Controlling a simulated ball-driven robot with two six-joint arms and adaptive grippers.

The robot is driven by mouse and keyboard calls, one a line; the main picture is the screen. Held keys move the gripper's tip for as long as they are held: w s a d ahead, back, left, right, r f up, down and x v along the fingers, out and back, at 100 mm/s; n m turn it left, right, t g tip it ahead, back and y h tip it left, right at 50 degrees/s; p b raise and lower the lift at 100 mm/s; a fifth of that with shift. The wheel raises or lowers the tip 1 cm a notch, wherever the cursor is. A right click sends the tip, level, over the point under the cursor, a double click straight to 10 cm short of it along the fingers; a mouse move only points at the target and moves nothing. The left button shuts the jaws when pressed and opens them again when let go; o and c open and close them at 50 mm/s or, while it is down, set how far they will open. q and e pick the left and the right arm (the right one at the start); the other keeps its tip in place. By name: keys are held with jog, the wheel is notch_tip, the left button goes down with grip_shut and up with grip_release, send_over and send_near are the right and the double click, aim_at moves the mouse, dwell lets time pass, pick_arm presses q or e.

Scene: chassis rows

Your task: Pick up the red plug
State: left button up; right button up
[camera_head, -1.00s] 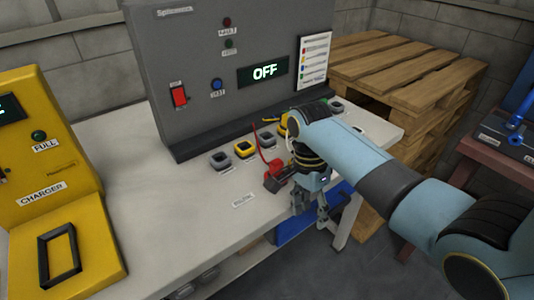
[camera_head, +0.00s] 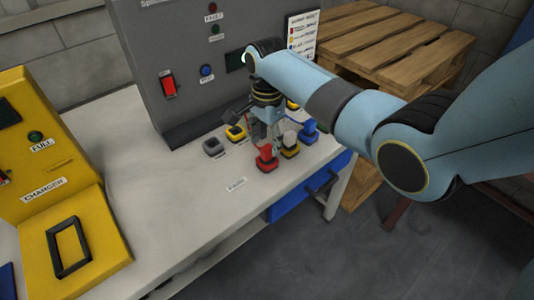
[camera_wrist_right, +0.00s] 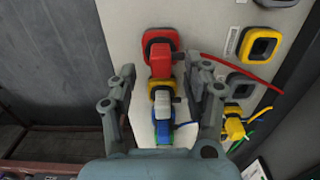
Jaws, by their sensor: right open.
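The red plug (camera_head: 267,161) stands on the pale bench in front of the grey panel. In the right wrist view the red plug (camera_wrist_right: 160,56) lies ahead of and between the fingertips, with its red cable running to the right. My right gripper (camera_head: 265,138) is just above and behind the plug in the head view. The right gripper (camera_wrist_right: 161,72) is open, one finger on each side, with nothing clamped. Whether a finger touches the plug cannot be told. My left gripper is not in view.
A yellow plug (camera_head: 290,151) and a blue plug (camera_head: 309,131) stand close beside the red one. Grey-rimmed (camera_head: 213,147) and yellow-rimmed (camera_head: 236,132) sockets lie near the panel. The yellow charger (camera_head: 75,230) stands at left.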

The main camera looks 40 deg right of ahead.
aim_at(267, 147)
jog(key=shift+w+f, duration=0.1)
jog(key=shift+f, duration=1.4)
grip_shut()
